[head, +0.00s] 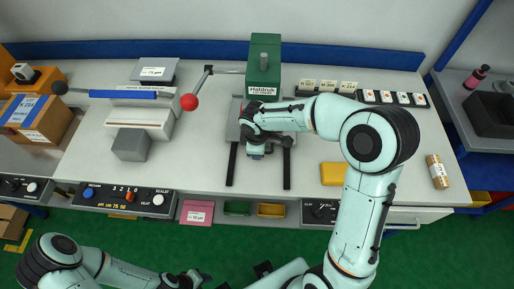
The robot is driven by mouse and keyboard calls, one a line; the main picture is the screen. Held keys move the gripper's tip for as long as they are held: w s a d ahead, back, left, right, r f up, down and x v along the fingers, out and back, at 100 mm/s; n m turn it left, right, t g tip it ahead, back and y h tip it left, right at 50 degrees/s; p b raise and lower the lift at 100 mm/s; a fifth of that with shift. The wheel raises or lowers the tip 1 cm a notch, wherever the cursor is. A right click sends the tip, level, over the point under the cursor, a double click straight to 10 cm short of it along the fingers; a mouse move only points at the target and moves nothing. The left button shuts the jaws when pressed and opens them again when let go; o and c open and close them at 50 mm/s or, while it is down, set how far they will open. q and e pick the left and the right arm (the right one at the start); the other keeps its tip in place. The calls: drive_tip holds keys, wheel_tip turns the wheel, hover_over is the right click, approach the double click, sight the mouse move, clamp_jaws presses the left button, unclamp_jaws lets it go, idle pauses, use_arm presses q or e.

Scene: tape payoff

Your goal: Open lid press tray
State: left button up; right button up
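The green press (264,72) stands at the back of the bench, a light label on its front. Below it is a grey plate (234,118), which looks like the press tray, with two dark rails (233,164) reaching toward the bench front. My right arm comes in from the lower right. My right gripper (262,150) is over the plate between the rails and hides much of it. I cannot tell whether it touches the tray or is open or shut. My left gripper (197,280) is low at the bottom edge, away from the bench, its fingers unclear.
A lever with a red knob (189,102) stands left of the press, beside a grey machine with a blue-gripped bar (123,94). A yellow block (333,174) and a labelled roll (437,172) lie on the right. Control panels (124,199) line the front edge.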

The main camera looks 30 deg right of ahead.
clamp_jaws()
idle(1.4)
